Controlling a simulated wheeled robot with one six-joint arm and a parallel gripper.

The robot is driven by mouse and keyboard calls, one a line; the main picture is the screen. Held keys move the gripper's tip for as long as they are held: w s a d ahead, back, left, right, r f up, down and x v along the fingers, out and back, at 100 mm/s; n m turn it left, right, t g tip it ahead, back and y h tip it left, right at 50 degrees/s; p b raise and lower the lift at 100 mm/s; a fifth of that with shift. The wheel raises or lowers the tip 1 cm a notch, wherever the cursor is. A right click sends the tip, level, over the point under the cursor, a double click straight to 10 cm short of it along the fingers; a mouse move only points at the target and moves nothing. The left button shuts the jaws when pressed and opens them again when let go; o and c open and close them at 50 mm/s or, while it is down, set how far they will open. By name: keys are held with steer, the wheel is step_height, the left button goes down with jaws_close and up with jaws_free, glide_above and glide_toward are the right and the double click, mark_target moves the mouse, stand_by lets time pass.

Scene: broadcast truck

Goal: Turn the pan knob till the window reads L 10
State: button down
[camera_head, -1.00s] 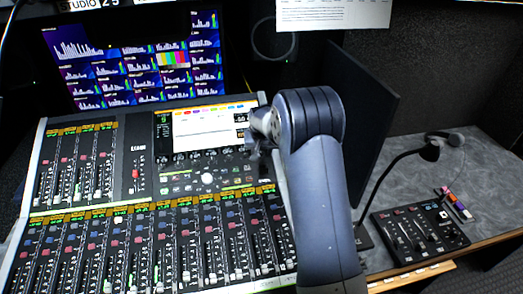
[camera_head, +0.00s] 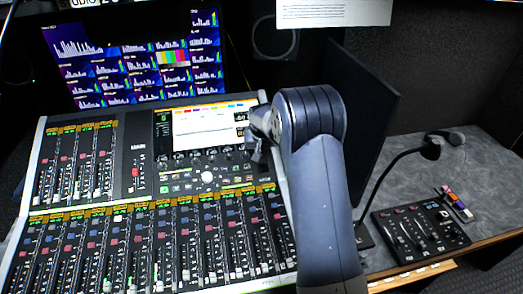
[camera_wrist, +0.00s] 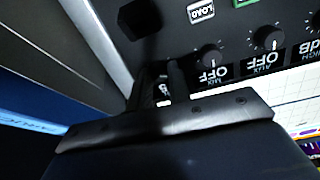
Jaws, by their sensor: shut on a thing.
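My gripper (camera_head: 258,152) is at the right edge of the mixing console (camera_head: 140,190), beside its bright screen (camera_head: 208,128). In the wrist view my gripper (camera_wrist: 160,80) is shut with its dark fingers close to the panel, at the end of a row of small black knobs. The knob between the fingers is mostly hidden. A small window (camera_wrist: 165,92) shows only partly between the fingers, and its full reading cannot be told. Two neighbouring knobs, a nearer one (camera_wrist: 208,55) and a farther one (camera_wrist: 268,38), have windows that read OFF, upside down.
A black monitor panel (camera_head: 365,120) stands just right of my arm. Several faders fill the console's front. A gooseneck microphone (camera_head: 405,160) and a small control box (camera_head: 420,232) stand on the grey desk at right.

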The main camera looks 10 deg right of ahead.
steer(key=shift+n+b, duration=1.05)
steer(key=shift+n, duration=1.45)
steer(key=c, duration=1.3)
jaws_free()
steer(key=shift+s+r, duration=0.1)
steer(key=b+v, duration=0.1)
steer(key=v, duration=0.9)
steer(key=shift+s+r, duration=0.25)
steer(key=p+x, duration=0.1)
steer(key=x, duration=1)
steer(key=shift+w, duration=0.1)
steer(key=shift+r, duration=0.1)
